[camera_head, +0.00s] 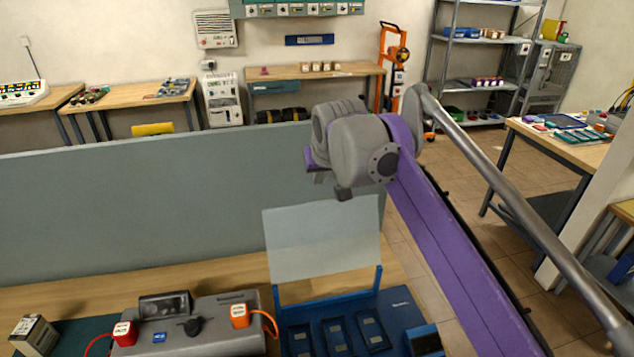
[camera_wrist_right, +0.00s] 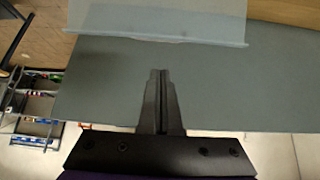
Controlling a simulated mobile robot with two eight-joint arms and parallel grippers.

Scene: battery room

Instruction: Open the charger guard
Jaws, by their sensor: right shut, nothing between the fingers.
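The charger guard (camera_head: 322,240) is a clear, pale panel on blue side arms. It stands raised and nearly upright at the back of the blue charger (camera_head: 400,312), and the charger's slots lie uncovered below it. The guard's lipped edge also shows at the top of the right wrist view (camera_wrist_right: 160,20). My right gripper (camera_wrist_right: 160,74) is shut and empty, with its fingertips just short of that edge in the picture; I see no contact. In the head view my right wrist hangs above the guard and its fingers are mostly hidden. My left gripper is not in view.
A grey divider panel (camera_head: 130,195) stands along the back of the bench. A grey tester (camera_head: 200,325) with red and orange clamps is left of the charger, and a battery (camera_head: 35,335) stands at the far left. Shelves and side tables are farther back.

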